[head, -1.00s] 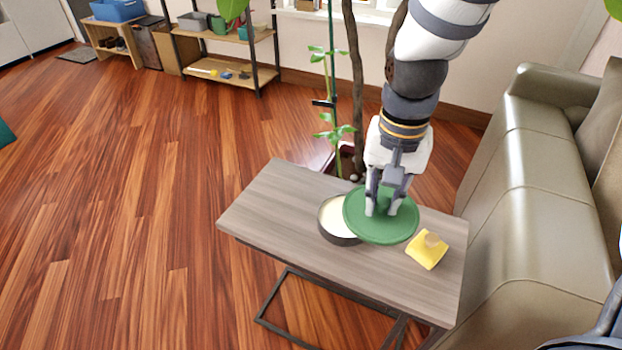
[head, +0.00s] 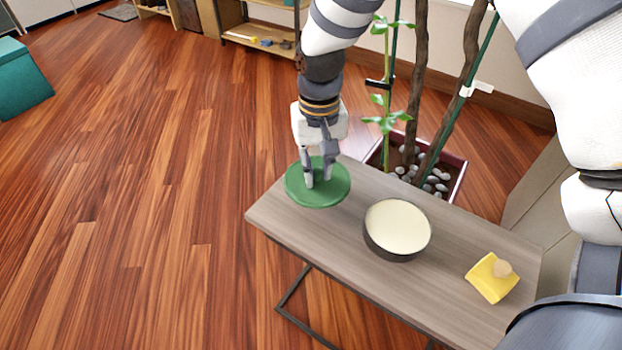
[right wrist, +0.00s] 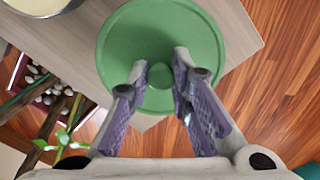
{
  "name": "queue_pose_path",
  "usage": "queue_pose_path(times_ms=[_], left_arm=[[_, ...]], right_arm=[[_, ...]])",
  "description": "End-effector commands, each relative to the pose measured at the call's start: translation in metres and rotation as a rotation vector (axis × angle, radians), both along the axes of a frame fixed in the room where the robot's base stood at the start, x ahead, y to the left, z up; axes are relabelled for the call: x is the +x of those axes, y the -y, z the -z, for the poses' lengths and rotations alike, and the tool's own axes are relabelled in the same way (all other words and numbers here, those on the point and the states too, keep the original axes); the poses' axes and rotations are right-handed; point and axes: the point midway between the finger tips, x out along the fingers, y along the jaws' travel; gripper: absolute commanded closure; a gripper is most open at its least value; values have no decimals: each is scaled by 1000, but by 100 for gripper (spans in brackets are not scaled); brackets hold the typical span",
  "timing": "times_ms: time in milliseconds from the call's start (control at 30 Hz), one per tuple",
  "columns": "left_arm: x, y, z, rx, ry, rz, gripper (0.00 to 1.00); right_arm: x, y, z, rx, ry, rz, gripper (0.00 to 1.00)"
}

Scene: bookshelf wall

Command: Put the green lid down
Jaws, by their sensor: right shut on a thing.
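The round green lid (head: 299,191) is in my right gripper (head: 319,183) at the left end of the small table (head: 290,222). The gripper points down and is shut on the lid's middle. In the right wrist view, the lid (right wrist: 120,45) lies flat below the fingers (right wrist: 160,72) and overlaps the table's corner. The lid looks level and partly past the table's edge; I cannot tell the gap beneath it. The open round container (head: 398,226), dark-sided with a cream inside, stands on the table right of the lid. My left gripper is not in view.
A yellow block-like item (head: 490,280) with a tan knob sits at the table's right end. A potted plant (head: 455,165) with stems and stakes stands close behind the table. The tabletop between lid and container is bare. Wooden floor (head: 150,210) is open to the left.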

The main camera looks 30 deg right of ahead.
Motion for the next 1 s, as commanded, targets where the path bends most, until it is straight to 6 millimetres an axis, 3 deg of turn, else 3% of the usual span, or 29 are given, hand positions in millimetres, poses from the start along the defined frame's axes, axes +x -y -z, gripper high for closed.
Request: queue_pose_path(times_ms=[33,267,400,767,800,867,1000], left_arm=[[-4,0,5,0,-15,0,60],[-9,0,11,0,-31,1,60],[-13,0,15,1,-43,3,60],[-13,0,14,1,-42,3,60],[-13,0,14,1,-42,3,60],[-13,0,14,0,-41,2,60],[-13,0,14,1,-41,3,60]], right_arm=[[5,4,13,0,-6,0,100],[21,14,31,1,1,1,100],[20,13,58,0,-2,-1,100],[21,13,61,0,5,0,100],[21,13,61,0,5,0,74],[21,13,60,0,5,0,61],[21,13,60,0,5,0,61]])
